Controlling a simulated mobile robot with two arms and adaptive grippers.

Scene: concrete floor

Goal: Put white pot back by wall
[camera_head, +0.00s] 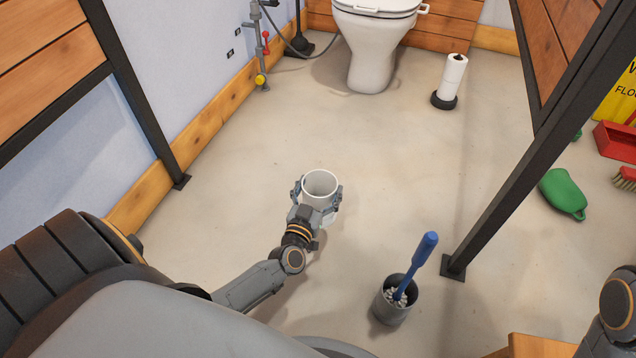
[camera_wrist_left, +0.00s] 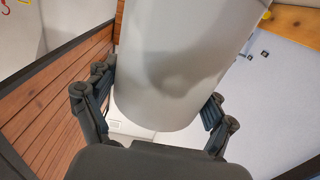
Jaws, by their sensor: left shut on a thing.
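The white pot (camera_head: 320,184) is a round open-topped cylinder near the middle of the head view. My left gripper (camera_head: 318,190) is shut on it, with a finger on each side of its wall. In the left wrist view the pot (camera_wrist_left: 175,65) fills the middle, between the two fingers (camera_wrist_left: 158,105). The pot looks empty inside. Whether its base touches the floor is hard to tell. The wall (camera_head: 165,75) with a wooden baseboard (camera_head: 215,115) runs along the left, apart from the pot. At the right edge of the head view, part of my right arm shows, but not its gripper's fingers.
A grey pot with a blue-handled brush (camera_head: 392,312) stands at the front. A toilet (camera_head: 372,50) and a paper roll stand (camera_head: 450,82) are at the back. Dark partition posts (camera_head: 455,262) frame both sides. Green and red items (camera_head: 563,192) lie right.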

